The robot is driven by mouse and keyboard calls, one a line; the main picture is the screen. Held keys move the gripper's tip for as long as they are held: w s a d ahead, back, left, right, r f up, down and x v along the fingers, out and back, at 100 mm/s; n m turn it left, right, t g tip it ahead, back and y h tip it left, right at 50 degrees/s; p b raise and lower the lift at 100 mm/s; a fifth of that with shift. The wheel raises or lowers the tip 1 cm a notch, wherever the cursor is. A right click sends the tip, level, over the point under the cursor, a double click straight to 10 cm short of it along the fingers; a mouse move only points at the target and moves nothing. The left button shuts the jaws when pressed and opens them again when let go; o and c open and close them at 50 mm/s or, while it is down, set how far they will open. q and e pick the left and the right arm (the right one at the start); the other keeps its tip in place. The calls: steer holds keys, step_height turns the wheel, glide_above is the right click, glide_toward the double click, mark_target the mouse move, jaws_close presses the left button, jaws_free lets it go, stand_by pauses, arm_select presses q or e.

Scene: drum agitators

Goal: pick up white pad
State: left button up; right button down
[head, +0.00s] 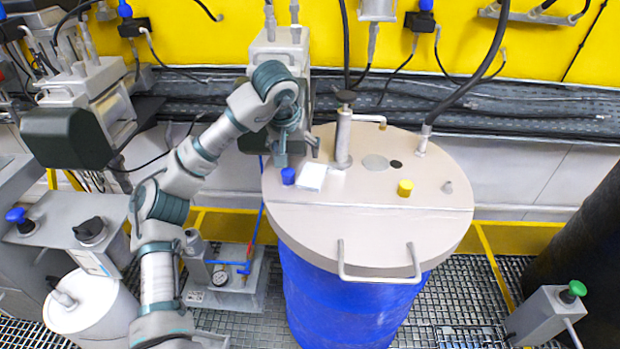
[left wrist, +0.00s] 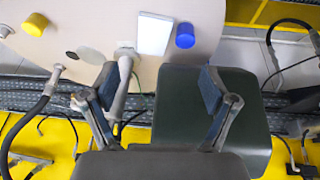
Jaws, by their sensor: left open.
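The white pad (head: 312,176) lies flat on the beige drum lid (head: 370,225), near the lid's left edge. It also shows in the left wrist view (left wrist: 154,34), beyond the fingertips. My left gripper (head: 297,153) is over the back left edge of the lid, just behind the pad. In the left wrist view the two fingers (left wrist: 158,78) are spread wide, with nothing held between them. The pad is clear of both fingers there. My right gripper is in neither view.
A blue cap (head: 288,176) sits close to the pad's left side. An upright metal pipe (head: 343,140) stands just right of the pad. A yellow cap (head: 405,188) and a bent handle (head: 380,276) are farther off on the lid.

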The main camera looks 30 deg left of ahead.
arm_select(q)
steer(key=m, duration=0.1)
glide_toward(309, 185)
steer(key=f, duration=0.2)
steer(key=a+f, duration=0.1)
steer(key=shift+w+m, duration=0.3)
steer(key=shift+w, duration=0.1)
steer(key=shift+w+a+f, duration=0.15)
steer(key=shift+f, duration=0.3)
steer(key=f, duration=0.2)
steer(key=w+f, duration=0.1)
steer(key=shift+w+d+f, duration=0.1)
steer(key=shift+d, duration=0.3)
steer(key=shift+w+d+f, duration=0.1)
steer(key=shift+f, duration=0.4)
steer(key=shift+w+f, duration=0.2)
steer(key=shift+w, duration=0.15)
steer(key=shift+s+a+r, duration=0.1)
steer(key=shift+s+a, duration=0.1)
steer(key=shift+a, duration=0.15)
steer(key=c, duration=0.8)
steer(key=shift+s+d, duration=0.1)
steer(key=shift+d, duration=0.05)
steer(key=shift+c, duration=0.2)
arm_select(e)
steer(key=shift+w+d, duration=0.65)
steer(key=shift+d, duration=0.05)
